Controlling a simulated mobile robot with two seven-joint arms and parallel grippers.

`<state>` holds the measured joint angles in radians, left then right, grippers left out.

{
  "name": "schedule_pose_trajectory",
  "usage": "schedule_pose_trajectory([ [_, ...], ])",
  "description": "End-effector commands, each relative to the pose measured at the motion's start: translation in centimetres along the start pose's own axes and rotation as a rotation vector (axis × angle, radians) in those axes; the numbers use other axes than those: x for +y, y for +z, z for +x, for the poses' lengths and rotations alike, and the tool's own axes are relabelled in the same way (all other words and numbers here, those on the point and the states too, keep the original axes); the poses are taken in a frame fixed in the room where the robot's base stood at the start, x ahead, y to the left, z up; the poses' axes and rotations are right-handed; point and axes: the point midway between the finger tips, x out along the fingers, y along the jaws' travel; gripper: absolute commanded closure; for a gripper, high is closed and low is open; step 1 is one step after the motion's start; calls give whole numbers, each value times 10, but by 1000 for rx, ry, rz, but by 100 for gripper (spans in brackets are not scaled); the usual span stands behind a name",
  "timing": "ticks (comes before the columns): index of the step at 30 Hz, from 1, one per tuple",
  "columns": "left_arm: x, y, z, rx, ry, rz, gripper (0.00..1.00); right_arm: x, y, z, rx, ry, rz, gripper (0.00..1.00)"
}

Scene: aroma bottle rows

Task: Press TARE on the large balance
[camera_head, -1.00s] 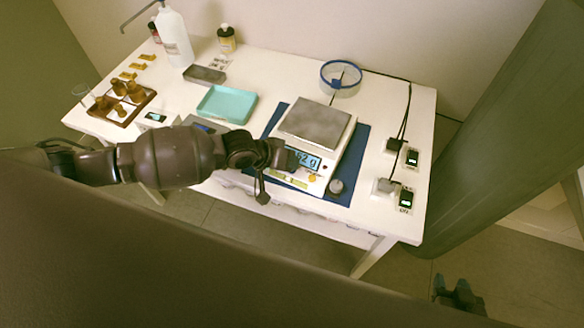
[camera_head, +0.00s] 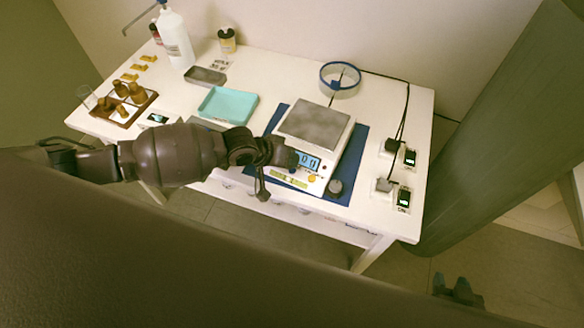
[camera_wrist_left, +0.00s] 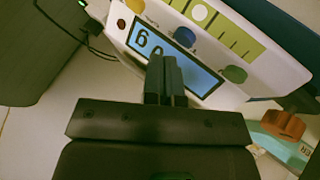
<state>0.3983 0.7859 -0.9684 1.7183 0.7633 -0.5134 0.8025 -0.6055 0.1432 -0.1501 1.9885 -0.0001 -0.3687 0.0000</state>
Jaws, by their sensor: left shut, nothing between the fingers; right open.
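The large balance (camera_head: 327,160) is white with a square grey weighing pan (camera_head: 314,125) and a lit blue display (camera_head: 306,161). It stands on a dark blue mat. My left gripper (camera_head: 289,157) is shut and empty at the left end of the display. In the left wrist view its fingertips (camera_wrist_left: 165,80) overlap the lower edge of the display (camera_wrist_left: 180,60). A yellow button (camera_wrist_left: 135,6), a blue button (camera_wrist_left: 187,33) and a green button (camera_wrist_left: 236,74) show on the panel. I cannot read a TARE label or tell whether the fingers touch. My right gripper (camera_head: 458,291) is open, low at the right, away from the table.
A teal tray (camera_head: 228,105) and a grey tray (camera_head: 205,76) lie left of the balance. A ring-shaped blue-rimmed dish (camera_head: 340,77) stands behind it. Cables and small adapters (camera_head: 390,146) lie to the right. A wooden rack with brown bottles (camera_head: 122,101) is at far left.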

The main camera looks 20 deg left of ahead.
Motion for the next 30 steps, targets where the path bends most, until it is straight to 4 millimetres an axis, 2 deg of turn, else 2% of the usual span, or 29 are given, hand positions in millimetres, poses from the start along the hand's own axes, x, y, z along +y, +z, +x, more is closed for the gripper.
schedule_pose_trajectory([
  [8,7,-8,-10,2,1,1,100,1,-19,-2,19,-1,-1,57],
  [21,24,-24,-33,1,0,1,100,4,-50,-22,27,1,0,57],
  [30,25,-25,-35,0,0,0,100,5,-46,-27,15,3,2,57],
])
